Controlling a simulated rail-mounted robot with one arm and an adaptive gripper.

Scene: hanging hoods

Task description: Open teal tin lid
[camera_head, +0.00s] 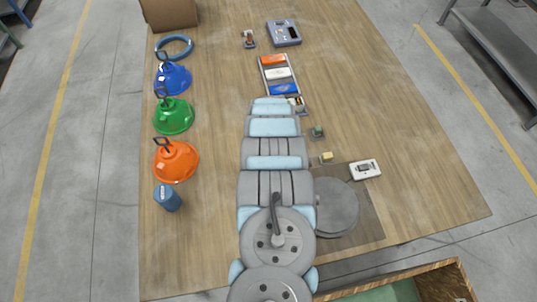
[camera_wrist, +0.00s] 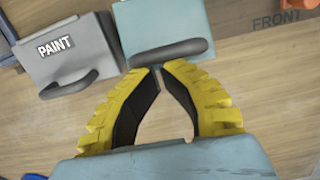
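The teal tin (camera_wrist: 163,22) is a pale teal box at the top of the wrist view, cut off by the frame edge. A dark grey rounded bar or handle (camera_wrist: 170,53) runs along its near edge. My gripper (camera_wrist: 160,73) has yellow ribbed fingers with black inner pads. Its fingertips come close together just short of the bar, with nothing visible between the fingers. I cannot tell whether they touch each other or the bar. In the head view my arm covers most of this spot, and I cannot make out the teal tin.
A grey tin marked PAINT (camera_wrist: 65,50) stands just left of the teal tin. Orange, green and blue hoods (camera_head: 175,160) line the left of the wooden table (camera_head: 220,60). A tray (camera_head: 278,74) of coloured items lies beyond my arm. The table's right side is mostly clear.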

